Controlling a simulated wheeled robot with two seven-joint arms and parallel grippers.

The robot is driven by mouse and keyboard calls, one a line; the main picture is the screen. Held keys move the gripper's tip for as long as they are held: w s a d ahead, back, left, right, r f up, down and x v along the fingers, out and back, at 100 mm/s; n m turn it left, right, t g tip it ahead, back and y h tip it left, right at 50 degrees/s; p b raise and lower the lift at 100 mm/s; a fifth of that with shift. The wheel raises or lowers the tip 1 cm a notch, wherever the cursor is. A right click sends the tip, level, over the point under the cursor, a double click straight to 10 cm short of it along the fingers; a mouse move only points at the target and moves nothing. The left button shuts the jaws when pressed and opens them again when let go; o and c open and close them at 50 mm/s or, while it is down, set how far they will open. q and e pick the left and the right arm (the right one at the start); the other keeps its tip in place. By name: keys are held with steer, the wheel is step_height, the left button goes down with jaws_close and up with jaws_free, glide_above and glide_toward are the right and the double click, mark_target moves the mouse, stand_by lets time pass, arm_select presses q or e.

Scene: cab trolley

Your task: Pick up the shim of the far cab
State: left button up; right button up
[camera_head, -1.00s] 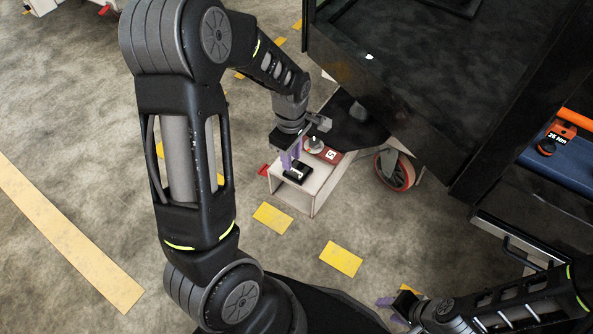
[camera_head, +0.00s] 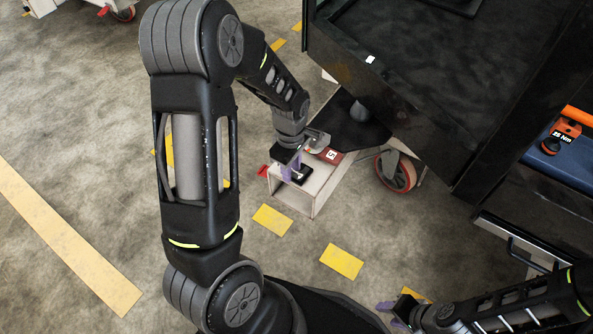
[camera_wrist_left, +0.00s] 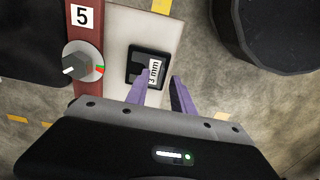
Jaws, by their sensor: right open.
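The shim, a small black block with a white "3 mm" label, lies on a pale box-like step (camera_head: 318,190) beside the black cart in the head view. It shows clearly in the left wrist view (camera_wrist_left: 137,66). My left gripper (camera_head: 292,168) is over the step; its purple fingers (camera_wrist_left: 160,80) are apart and empty, with the tips near the shim's lower right side in the wrist view. Whether they touch it I cannot tell. My right gripper (camera_head: 393,306) is open, low at the bottom right of the head view, far from the shim.
A red strip marked "5" (camera_head: 328,155) lies along the step, with a knob (camera_wrist_left: 82,61) on it in the wrist view. A red-rimmed caster (camera_head: 396,172) and the black cart (camera_head: 420,90) stand to the right. The floor in front is clear, with yellow marks (camera_head: 341,261).

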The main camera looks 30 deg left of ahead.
arm_select(q)
steer(key=shift+c, duration=0.2)
jaws_close()
stand_by(1.1)
